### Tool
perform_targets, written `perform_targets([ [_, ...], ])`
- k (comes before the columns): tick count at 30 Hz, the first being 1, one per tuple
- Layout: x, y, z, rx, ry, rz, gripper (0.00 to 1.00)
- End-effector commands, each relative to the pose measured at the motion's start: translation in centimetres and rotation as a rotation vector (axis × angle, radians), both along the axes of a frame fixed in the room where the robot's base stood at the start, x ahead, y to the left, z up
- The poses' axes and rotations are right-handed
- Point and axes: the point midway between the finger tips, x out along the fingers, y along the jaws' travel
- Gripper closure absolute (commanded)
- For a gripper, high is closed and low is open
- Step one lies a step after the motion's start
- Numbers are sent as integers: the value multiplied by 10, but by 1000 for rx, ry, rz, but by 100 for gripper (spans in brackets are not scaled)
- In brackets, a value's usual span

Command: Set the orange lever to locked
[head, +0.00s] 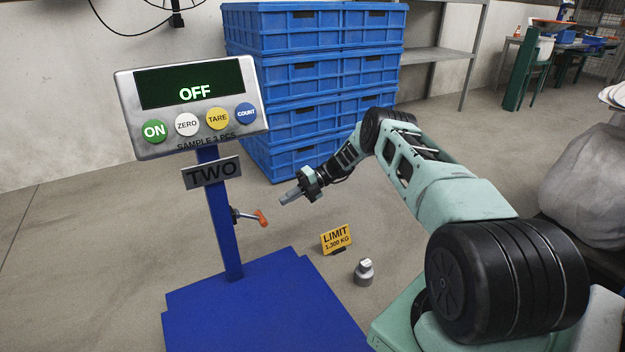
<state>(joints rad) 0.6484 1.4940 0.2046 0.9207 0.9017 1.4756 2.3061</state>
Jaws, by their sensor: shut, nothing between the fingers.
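The orange lever (261,218) sticks out to the right from the blue post (223,225) of the floor scale, on a short metal stem. Its orange end tilts slightly down. No locked or unlocked mark shows near it. My gripper (283,200) is shut and empty, above and to the right of the lever in the picture, its fingers pointing left. It looks apart from the lever; the exact depth gap is hard to tell. The scale's display head (192,107) reads OFF, above a plate marked TWO (212,172).
The blue scale platform (262,305) spreads below the post. A yellow LIMIT sign (337,240) and a grey weight (364,272) stand to its right. Stacked blue crates (315,90) rise behind my gripper. The floor left of the post is clear.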

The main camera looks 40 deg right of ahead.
Motion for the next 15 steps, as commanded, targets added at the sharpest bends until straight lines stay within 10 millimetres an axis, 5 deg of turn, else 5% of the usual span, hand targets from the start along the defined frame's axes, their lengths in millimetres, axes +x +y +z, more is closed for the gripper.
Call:
perform_targets([
  [9,-14,-70,23,-1,-4,-2,100],
  [15,-19,-96,30,1,-1,0,100],
])
